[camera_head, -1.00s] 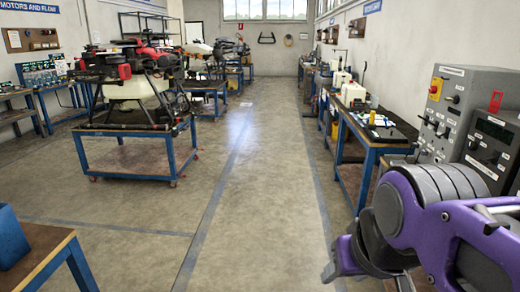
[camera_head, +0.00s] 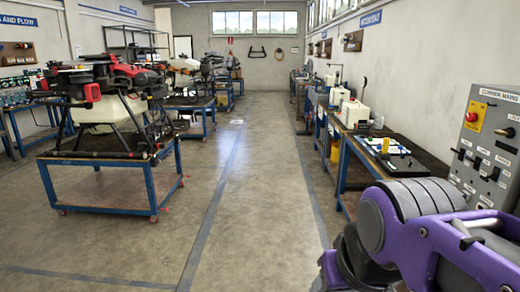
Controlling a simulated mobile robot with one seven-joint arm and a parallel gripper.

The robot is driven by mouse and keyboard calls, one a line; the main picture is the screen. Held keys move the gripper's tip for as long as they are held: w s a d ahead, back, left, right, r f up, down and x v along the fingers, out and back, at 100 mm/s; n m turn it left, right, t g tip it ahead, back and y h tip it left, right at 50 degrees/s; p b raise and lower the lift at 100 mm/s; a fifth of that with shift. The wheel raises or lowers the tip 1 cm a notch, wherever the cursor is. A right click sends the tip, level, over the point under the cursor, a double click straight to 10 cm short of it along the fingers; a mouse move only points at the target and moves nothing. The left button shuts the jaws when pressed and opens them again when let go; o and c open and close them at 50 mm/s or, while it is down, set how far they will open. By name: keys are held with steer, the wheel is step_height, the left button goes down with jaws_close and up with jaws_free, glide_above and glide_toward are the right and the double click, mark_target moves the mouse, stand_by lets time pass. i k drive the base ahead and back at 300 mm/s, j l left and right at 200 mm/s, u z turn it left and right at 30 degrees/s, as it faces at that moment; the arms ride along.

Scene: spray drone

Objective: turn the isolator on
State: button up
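A grey control panel (camera_head: 478,173) labelled "CORNER MAINS" stands at the right edge and is cut off by the frame. It carries a red button (camera_head: 471,117) on a yellow plate, a black knob (camera_head: 507,132) on a pale plate, and several black switches (camera_head: 467,157) below. I cannot tell for certain which control is the isolator, nor its setting. My purple and grey arm fills the lower right, in front of the panel's lower part. My gripper's fingertips do not show.
A long blue bench (camera_head: 344,160) with white bottles and tools runs along the right wall. A drone (camera_head: 110,95) sits on a blue trolley (camera_head: 98,190) at the left. The floor aisle (camera_head: 240,190) between them is clear.

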mark_target(470, 118)
steer(key=i+z, duration=0.2)
steer(key=i, duration=0.35)
steer(key=i+j+z, duration=0.2)
steer(key=i, duration=0.3)
steer(key=i+j+z, duration=0.2)
steer(key=i+z, duration=0.2)
steer(key=i+j+z, duration=0.35)
steer(key=k+l, duration=0.05)
steer(key=l, duration=0.05)
